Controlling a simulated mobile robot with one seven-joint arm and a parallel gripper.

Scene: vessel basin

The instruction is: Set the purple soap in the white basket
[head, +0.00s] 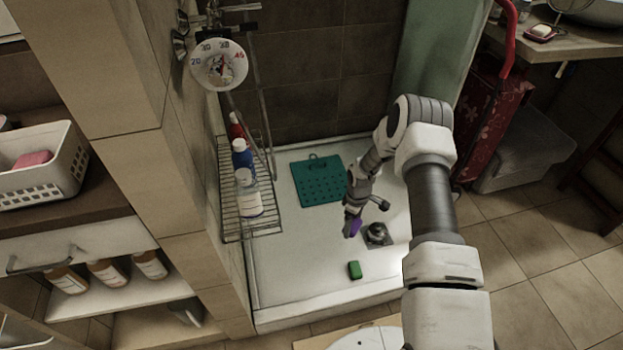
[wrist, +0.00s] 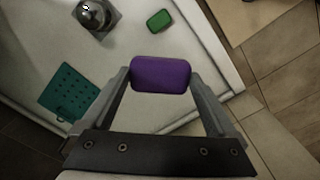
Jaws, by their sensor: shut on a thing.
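The purple soap (wrist: 160,75) is between the two fingers of my gripper (wrist: 161,77) in the wrist view, and both fingers touch its ends. In the head view the soap (head: 355,226) shows as a small purple patch at the tip of my gripper (head: 352,226), over the white shower tray. My gripper is shut on the soap. The white basket (head: 60,178) stands on a shelf at the far left of the head view. A pink bar (head: 33,159) lies in it.
A green soap (head: 355,269), a drain fitting (head: 377,235) and a teal mat (head: 317,180) are on the shower tray (head: 275,281). A wire rack (head: 230,205) with several bottles and a tiled wall edge (head: 182,190) stand between my gripper and the basket.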

